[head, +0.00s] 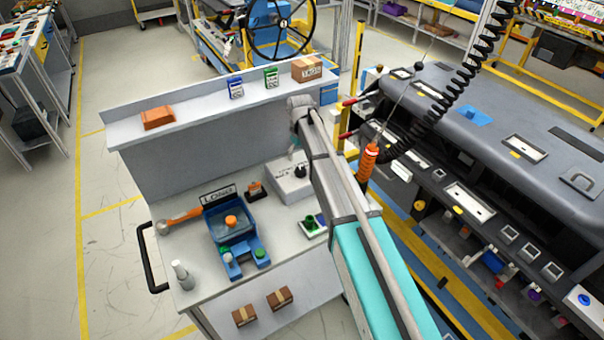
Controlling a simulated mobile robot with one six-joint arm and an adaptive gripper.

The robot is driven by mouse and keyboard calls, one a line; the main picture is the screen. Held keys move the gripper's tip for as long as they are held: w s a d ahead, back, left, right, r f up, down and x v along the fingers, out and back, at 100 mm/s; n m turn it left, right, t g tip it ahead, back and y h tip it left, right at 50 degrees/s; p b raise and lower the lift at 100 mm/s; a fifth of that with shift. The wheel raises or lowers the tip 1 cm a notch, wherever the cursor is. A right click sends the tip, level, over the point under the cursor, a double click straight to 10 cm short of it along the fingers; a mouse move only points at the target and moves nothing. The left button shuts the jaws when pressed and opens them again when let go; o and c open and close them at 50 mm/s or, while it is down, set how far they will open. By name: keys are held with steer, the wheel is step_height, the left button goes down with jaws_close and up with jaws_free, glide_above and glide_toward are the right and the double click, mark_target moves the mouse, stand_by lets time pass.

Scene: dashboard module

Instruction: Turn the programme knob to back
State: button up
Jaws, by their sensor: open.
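A white box (285,190) with dark markings on its top stands on the grey workbench. A black knob (300,171) sits on top of this box and looks like the programme knob. Its pointer direction and the lettering are too small to read. My arm comes in from the lower right and bends down at the shelf. My gripper (294,152) hangs just above and behind the knob, partly hidden by my arm. It is open and appears apart from the knob.
A raised shelf (200,108) holds boxes behind. A large dark dashboard (500,130) lies to the right, with an orange coiled-cord tool (368,162) hanging between.

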mark_target(300, 169)
steer(key=shift+f+b, duration=3.2)
steer(key=shift+f, duration=0.35)
